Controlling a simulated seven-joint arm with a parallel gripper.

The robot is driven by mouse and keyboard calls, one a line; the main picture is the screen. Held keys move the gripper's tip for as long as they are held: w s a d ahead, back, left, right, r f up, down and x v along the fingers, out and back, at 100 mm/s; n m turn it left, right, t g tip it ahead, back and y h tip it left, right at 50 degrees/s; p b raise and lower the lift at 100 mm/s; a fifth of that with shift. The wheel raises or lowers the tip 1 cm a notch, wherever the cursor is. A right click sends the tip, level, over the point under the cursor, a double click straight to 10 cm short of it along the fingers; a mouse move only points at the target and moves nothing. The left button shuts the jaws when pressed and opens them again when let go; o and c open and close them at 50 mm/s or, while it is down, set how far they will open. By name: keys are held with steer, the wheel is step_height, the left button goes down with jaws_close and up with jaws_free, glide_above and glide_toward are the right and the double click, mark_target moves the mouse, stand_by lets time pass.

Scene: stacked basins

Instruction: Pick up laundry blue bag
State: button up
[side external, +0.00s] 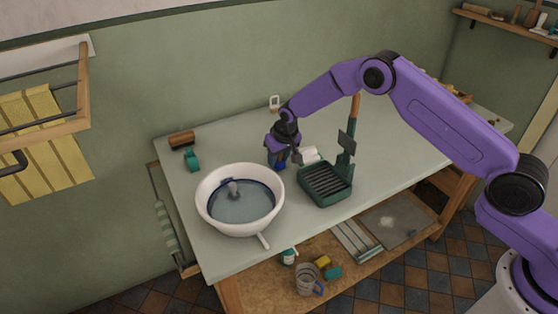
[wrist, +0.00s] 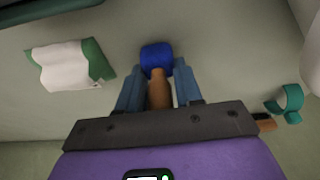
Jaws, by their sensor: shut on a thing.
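The laundry blue bag is a small deep-blue bundle on a light wooden peg. In the wrist view the blue bag (wrist: 156,56) lies just past the fingertips, with the peg between the two fingers. My gripper (wrist: 159,88) is shut on the peg. In the side external view my gripper (side external: 280,157) points down at the back middle of the table, and a little of the blue bag (side external: 282,166) shows at its tips, mostly hidden. I cannot tell whether the bag touches the tabletop.
A white basin (side external: 213,218) with water stands front left of my gripper. A dark green ribbed rack (side external: 326,186) stands to the right. A white-and-green packet (wrist: 65,65) lies close by. A teal ring-shaped thing (side external: 192,158) and a brown roll-like thing (side external: 181,140) are at the left.

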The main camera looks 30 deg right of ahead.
steer(key=shift+r, duration=0.6)
steer(key=shift+w+v, duration=0.25)
steer(key=shift+v, duration=0.9)
steer(key=s+d+r, duration=0.3)
steer(key=s+r, duration=0.6)
steer(key=s, duration=0.4)
steer(key=shift+s+d+r, duration=0.2)
steer(key=shift+d+r, duration=0.05)
steer(key=shift+r, duration=0.05)
steer(key=o, duration=0.4)
steer(key=c, duration=0.4)
